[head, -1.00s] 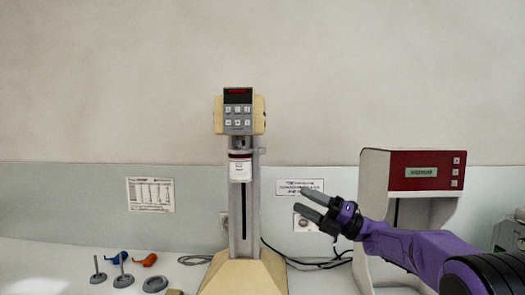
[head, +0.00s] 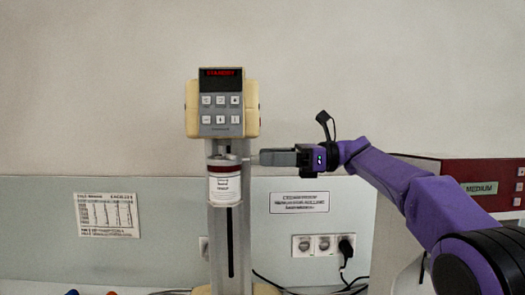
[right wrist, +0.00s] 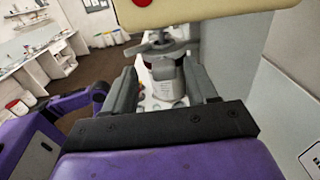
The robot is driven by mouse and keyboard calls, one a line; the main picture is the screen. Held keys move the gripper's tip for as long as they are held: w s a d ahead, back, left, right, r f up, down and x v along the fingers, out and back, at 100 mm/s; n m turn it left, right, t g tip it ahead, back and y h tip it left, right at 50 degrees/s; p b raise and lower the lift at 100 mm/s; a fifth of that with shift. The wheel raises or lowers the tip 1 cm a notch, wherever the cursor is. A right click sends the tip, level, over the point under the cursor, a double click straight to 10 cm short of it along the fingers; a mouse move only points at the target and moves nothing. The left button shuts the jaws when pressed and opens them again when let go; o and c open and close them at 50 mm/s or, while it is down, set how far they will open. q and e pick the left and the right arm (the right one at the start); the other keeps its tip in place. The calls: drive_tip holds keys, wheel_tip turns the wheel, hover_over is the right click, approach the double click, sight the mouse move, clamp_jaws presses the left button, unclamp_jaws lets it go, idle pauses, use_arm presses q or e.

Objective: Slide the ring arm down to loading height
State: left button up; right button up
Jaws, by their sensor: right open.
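The cream mill has a cream head (head: 221,110) with a red-lit display and keys, above a grey column (head: 217,255) with a dark vertical slot. The ring arm (head: 222,161) sits high on the column, just below the head. A white jar (head: 224,190) with a dark red band hangs in it. My right gripper (head: 262,157) is level with the ring arm, at its right, fingers pointing left. In the right wrist view the gripper (right wrist: 163,85) is open, with the jar (right wrist: 165,84) between or just beyond its fingers; contact cannot be told. My left gripper is not in view.
A dark red and white machine (head: 480,186) reading "MEDIUM" stands at the right, partly behind my right arm. Wall sockets (head: 323,245) with a plug and cables are right of the column.

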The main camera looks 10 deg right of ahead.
drive_tip(key=shift+w+a+r, duration=0.1)
drive_tip(key=shift+w+a, duration=0.05)
drive_tip(key=shift+a, duration=0.6)
drive_tip(key=shift+w+a+f, duration=0.2)
drive_tip(key=shift+w+f, duration=0.1)
drive_tip(key=shift+s, duration=0.1)
clamp_jaws()
wheel_tip(320, 180, down, 2)
drive_tip(key=b, duration=0.3)
drive_tip(key=shift+f+b, duration=0.25)
drive_tip(key=shift+b, duration=0.1)
drive_tip(key=shift+c, duration=1.2)
unclamp_jaws()
drive_tip(key=shift+o, duration=1.2)
drive_tip(key=shift+a, duration=0.15)
